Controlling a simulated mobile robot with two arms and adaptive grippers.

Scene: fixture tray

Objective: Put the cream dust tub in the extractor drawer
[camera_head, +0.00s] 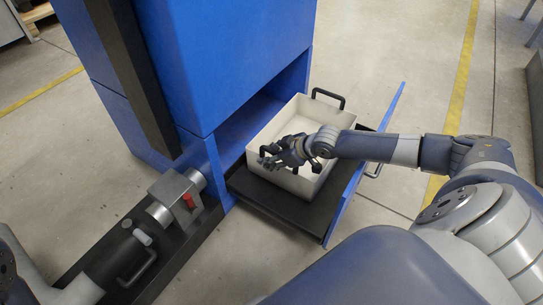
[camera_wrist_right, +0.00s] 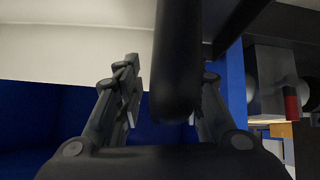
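The cream dust tub (camera_head: 288,180) sits upright on the black tray of the pulled-out extractor drawer (camera_head: 270,196), with a black handle at its far end and another at its near left side. My right gripper (camera_head: 270,160) is over the tub's near left part, by that handle, and hides some of the tub. In the right wrist view the gripper (camera_wrist_right: 168,95) has its fingers apart, with a thick black bar, apparently the tub handle (camera_wrist_right: 178,60), between or in front of them. A cream wall of the tub (camera_wrist_right: 70,48) shows behind. My left gripper is out of view.
The blue extractor cabinet (camera_head: 225,60) stands behind the drawer, its bay open. The drawer's blue front panel (camera_head: 350,195) rises at the right, under my right forearm. A grey pipe fitting with a red part (camera_head: 178,195) lies left of the drawer.

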